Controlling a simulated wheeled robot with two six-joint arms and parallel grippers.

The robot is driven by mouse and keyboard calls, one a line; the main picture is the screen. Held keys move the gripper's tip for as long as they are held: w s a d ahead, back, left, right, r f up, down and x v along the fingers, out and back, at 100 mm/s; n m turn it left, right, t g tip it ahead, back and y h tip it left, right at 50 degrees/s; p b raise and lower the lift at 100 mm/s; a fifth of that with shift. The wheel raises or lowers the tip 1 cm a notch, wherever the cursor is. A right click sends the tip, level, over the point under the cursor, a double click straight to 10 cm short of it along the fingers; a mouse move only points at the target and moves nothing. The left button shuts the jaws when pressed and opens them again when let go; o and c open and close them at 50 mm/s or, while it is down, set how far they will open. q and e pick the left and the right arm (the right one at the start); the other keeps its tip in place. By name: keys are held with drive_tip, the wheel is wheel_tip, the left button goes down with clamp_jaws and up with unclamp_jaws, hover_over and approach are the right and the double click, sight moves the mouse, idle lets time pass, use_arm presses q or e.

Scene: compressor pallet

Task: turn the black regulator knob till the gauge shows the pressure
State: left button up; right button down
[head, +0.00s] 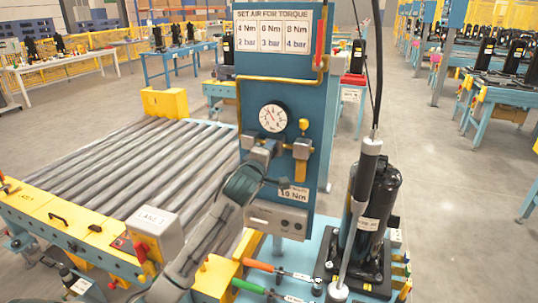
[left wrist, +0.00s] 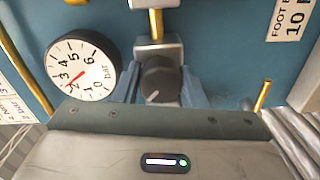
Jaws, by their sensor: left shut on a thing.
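The black regulator knob (left wrist: 158,82) sits between the fingers of my left gripper (left wrist: 161,90) in the left wrist view. The gripper is shut on it, and a pale mark shows on the knob's face. In the head view my left gripper (head: 263,152) reaches up to the blue panel and hides the knob. The white gauge (left wrist: 82,68) is beside the knob, and its red needle points at about 2 bar. The gauge also shows in the head view (head: 273,117). A sign (head: 273,32) above pairs 4 Nm with 2 bar, 6 with 3 and 8 with 4.
A 10 Nm label (head: 294,194) is on the panel's lower right. A black compressor (head: 377,205) stands right of the panel, with a hanging tool (head: 361,190) in front. A roller conveyor (head: 150,160) is at left.

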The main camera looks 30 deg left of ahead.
use_arm(q)
drive_tip(key=o, duration=1)
use_arm(e)
drive_tip(key=shift+d, duration=0.15)
drive_tip(key=shift+s+d, duration=0.1)
use_arm(q)
drive_tip(key=shift+b+v, duration=1.2)
drive_tip(key=shift+v, duration=4.2)
use_arm(e)
drive_tip(key=w+r, duration=0.2)
drive_tip(key=w, duration=0.4)
drive_tip(key=shift+w+a+r, duration=0.2)
drive_tip(key=shift+w+a, duration=0.15)
drive_tip(key=shift+a, duration=0.05)
use_arm(q)
drive_tip(key=shift+f, duration=0.1)
